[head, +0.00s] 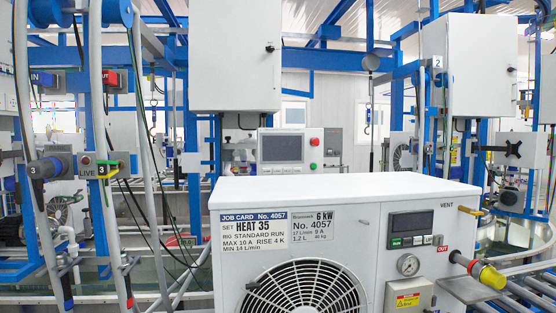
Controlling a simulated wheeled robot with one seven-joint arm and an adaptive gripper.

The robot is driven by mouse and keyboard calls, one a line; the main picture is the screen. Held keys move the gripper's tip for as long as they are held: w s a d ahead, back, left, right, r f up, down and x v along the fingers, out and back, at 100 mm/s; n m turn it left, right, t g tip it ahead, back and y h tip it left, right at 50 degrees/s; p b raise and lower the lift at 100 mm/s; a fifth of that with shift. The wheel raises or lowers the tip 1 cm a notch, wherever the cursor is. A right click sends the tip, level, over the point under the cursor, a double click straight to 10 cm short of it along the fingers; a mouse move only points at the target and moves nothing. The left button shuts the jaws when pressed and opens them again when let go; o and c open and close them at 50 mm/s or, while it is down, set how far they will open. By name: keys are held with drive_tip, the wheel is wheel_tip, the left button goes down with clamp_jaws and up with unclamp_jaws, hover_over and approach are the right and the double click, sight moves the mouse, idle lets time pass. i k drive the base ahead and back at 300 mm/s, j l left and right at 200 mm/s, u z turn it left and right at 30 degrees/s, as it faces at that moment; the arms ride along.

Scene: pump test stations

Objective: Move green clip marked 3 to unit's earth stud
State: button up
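The white unit (345,195) stands in front at centre right, with a job card, a fan grille and a small display. I cannot make out an earth stud on it. A grey box with a yellow warning label (408,300) is low on its front, partly cut off by the picture edge. My gripper is not in view.
A dark hose coupling marked 3 (48,168) sits left of the post, with hoses and cables hanging around it. A yellow-capped red fitting (483,270) and a brass vent valve (470,210) stick out at the unit's right. A control panel (284,147) stands behind.

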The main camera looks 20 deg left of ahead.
sight(102, 169)
drive_tip(key=j, duration=0.6)
drive_tip(key=k+j, duration=0.1)
drive_tip(key=j, duration=0.5)
drive_tip(key=k+j, duration=0.1)
drive_tip(key=j, duration=0.5)
